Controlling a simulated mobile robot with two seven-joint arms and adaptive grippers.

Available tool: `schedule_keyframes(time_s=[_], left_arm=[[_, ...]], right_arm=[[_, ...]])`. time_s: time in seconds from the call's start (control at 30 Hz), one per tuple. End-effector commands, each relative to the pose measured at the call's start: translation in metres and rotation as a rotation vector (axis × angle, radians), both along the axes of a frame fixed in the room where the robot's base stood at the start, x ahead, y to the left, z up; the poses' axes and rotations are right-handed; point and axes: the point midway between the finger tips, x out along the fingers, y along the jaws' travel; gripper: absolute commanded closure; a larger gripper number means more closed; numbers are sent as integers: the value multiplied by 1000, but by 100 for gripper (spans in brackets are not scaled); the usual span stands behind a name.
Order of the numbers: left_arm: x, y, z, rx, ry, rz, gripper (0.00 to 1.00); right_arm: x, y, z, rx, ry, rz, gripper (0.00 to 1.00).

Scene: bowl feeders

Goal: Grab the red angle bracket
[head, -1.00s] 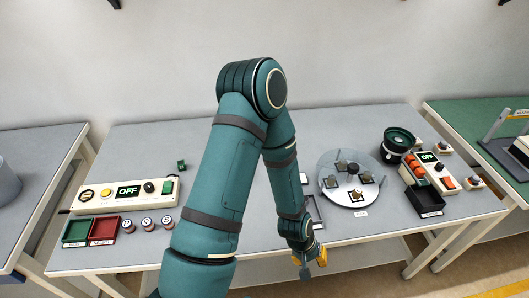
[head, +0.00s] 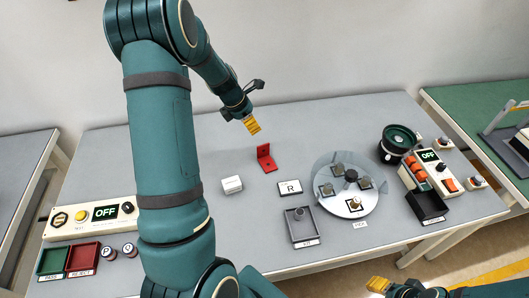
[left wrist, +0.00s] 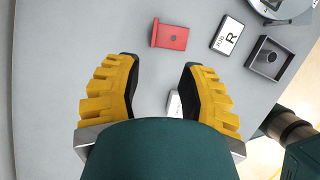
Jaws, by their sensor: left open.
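The red angle bracket (head: 266,160) stands on the grey table in the head view, one leg flat and one upright. It also shows in the left wrist view (left wrist: 170,37), ahead of the fingertips and between their lines. My left gripper (head: 253,125) is above and behind the bracket in the head view, apart from it. In the left wrist view its yellow fingers (left wrist: 157,90) are spread wide with nothing held. My right gripper (head: 378,284) shows only partly at the bottom edge of the head view; its opening is unclear.
A white block (head: 232,185), an R card (head: 290,188) and a grey tray (head: 301,226) lie close to the bracket. A round disc with dark parts (head: 345,207) and a black bowl (head: 398,140) stand to the right. The table behind the bracket is clear.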

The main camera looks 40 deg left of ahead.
Motion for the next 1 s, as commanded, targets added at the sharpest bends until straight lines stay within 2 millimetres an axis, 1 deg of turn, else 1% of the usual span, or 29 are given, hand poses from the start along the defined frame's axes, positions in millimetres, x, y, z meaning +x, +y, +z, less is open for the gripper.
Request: schedule_keyframes(time_s=[0.03,0.1,0.2,0.37,0.47,0.6,0.73,0.83,1.0], left_arm=[[0,0,-22,0,1,-1,60],[0,0,-32,1,1,-2,60],[0,0,-41,1,0,-3,60],[2,-1,-50,1,1,-4,60],[6,-4,-64,0,3,-5,60],[16,-8,-89,0,3,-4,60],[24,-12,-109,1,3,-4,60],[28,-13,-118,1,2,-4,60],[30,-14,-125,1,1,-4,60]], right_arm=[[-2,1,-23,-1,5,2,53],[-2,1,-34,-2,7,4,53],[-3,1,-44,-4,10,5,53],[-4,2,-49,-5,12,7,53],[-5,2,-52,-4,14,10,53],[-7,3,-59,-2,19,14,53],[-9,3,-63,-2,22,16,53],[-10,3,-65,-2,24,18,53],[-10,3,-66,-1,24,18,53]])
